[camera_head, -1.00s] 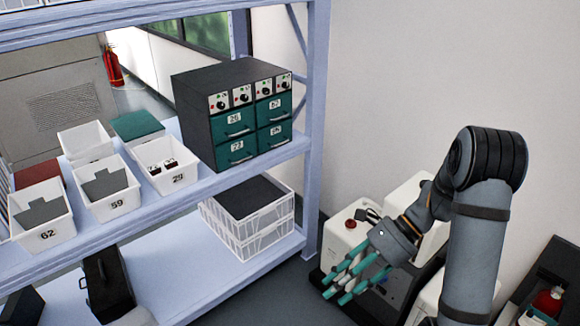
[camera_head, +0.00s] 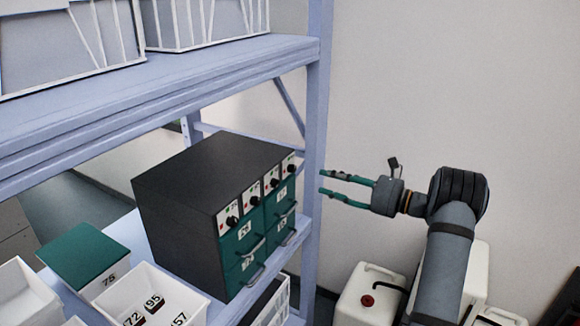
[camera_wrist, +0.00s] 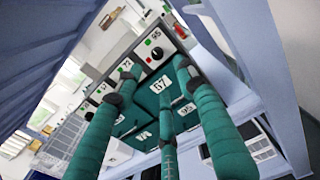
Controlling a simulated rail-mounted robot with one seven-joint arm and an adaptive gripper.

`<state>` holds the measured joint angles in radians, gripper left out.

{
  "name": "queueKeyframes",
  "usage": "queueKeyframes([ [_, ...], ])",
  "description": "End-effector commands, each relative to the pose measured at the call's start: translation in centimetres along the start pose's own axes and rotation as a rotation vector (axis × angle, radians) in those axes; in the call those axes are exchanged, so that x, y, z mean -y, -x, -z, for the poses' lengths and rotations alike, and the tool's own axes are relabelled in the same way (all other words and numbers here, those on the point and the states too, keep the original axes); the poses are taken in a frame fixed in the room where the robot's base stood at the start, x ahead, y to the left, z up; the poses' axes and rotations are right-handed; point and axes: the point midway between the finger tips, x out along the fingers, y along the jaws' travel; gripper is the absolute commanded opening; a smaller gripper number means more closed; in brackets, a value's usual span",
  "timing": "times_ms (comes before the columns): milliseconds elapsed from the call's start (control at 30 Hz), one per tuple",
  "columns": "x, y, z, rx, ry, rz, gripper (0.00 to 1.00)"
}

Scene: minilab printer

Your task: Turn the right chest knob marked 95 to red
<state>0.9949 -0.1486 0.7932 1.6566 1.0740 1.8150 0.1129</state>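The dark chest with green drawers (camera_head: 205,185) stands on the middle shelf. Its rightmost knob (camera_head: 291,168) faces the aisle; its label is too small to read in the head view. In the wrist view the panel marked 95 carries a black knob (camera_wrist: 157,53), with small green and red marks beside it. Which mark the knob points to cannot be told. My gripper (camera_head: 325,181) is open and empty, fingers pointing left, apart from the chest and to its right, near the shelf post. In the wrist view its spread fingers (camera_wrist: 154,76) lie over the drawer fronts, below the 95 knob.
The blue shelf post (camera_head: 314,130) rises close to the fingertips. The upper shelf (camera_head: 160,95) runs above the chest. White bins (camera_head: 185,290) and a green-lidded box (camera_head: 85,255) stand left of it. Pale equipment (camera_head: 370,292) sits below my arm.

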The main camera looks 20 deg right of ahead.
Motion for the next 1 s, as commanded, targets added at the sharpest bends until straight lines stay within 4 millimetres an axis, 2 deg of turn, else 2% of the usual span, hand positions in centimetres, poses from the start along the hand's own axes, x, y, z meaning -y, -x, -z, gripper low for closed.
queueKeyframes([
  [167, -0.2, -2.0, -0.5, 0.011, -0.009, -0.006, 0.39],
  [400, -0.3, -6.6, -0.5, 0.008, -0.008, -0.008, 0.39],
  [600, -0.2, -9.3, -0.5, 0.008, -0.008, -0.007, 0.39],
  [767, -0.2, -10.1, -0.3, 0.007, -0.008, -0.004, 0.39],
  [1000, -0.2, -10.2, -0.3, 0.007, -0.008, -0.004, 0.39],
])
